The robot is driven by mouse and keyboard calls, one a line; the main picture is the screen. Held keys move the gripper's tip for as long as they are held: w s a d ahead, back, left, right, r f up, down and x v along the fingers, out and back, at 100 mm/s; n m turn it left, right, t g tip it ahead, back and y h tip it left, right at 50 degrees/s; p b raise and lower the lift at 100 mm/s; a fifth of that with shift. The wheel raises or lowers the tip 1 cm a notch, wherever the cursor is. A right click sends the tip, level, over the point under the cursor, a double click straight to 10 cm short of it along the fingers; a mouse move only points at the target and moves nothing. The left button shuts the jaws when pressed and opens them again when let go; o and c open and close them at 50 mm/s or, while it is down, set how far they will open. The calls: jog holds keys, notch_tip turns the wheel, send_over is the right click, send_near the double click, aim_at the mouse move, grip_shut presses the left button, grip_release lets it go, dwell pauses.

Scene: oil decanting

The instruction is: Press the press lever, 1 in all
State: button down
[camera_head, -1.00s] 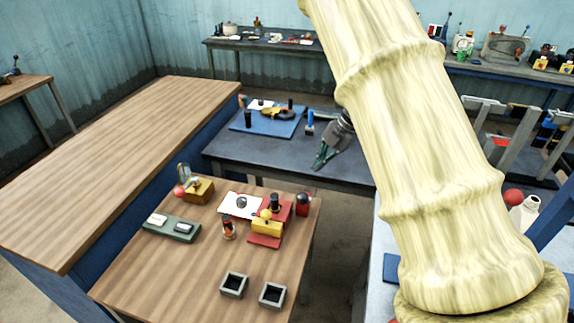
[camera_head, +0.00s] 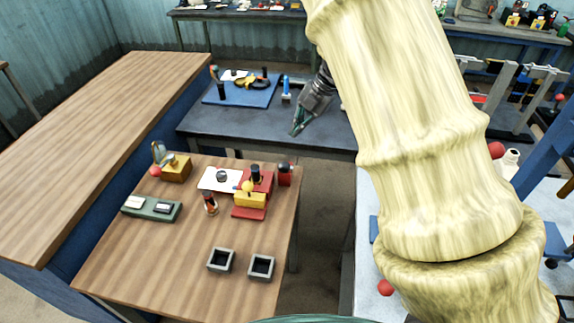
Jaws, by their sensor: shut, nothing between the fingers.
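A red and yellow device (camera_head: 251,199) with a yellow ball knob and a dark top stands on the near wooden table. A brass-coloured box (camera_head: 176,168) with a clear rounded part and a red ball stands at that table's back left. I cannot tell for sure which of these carries the press lever. My gripper (camera_head: 296,131) is shut and empty, pointing down above the dark table behind the wooden one. It is apart from both devices, up and to the right of the red and yellow one.
The near table (camera_head: 150,260) also holds a green tray (camera_head: 151,208), a white sheet (camera_head: 214,178), a small red-and-black item (camera_head: 210,203) and two grey open boxes (camera_head: 220,261). A blue mat (camera_head: 235,96) with items lies on the dark table. My pale arm covers much of the right.

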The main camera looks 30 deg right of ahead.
aim_at(286, 168)
jog(key=shift+g, duration=0.3)
jog(key=b+x, duration=0.2)
jog(key=x, duration=0.5)
jog(key=shift+f+b, duration=0.15)
jog(key=shift+b, duration=0.15)
jog(key=shift+s, duration=0.25)
jog(key=shift+s+r, duration=0.2)
jog(key=shift+r, duration=0.05)
dwell(0.4)
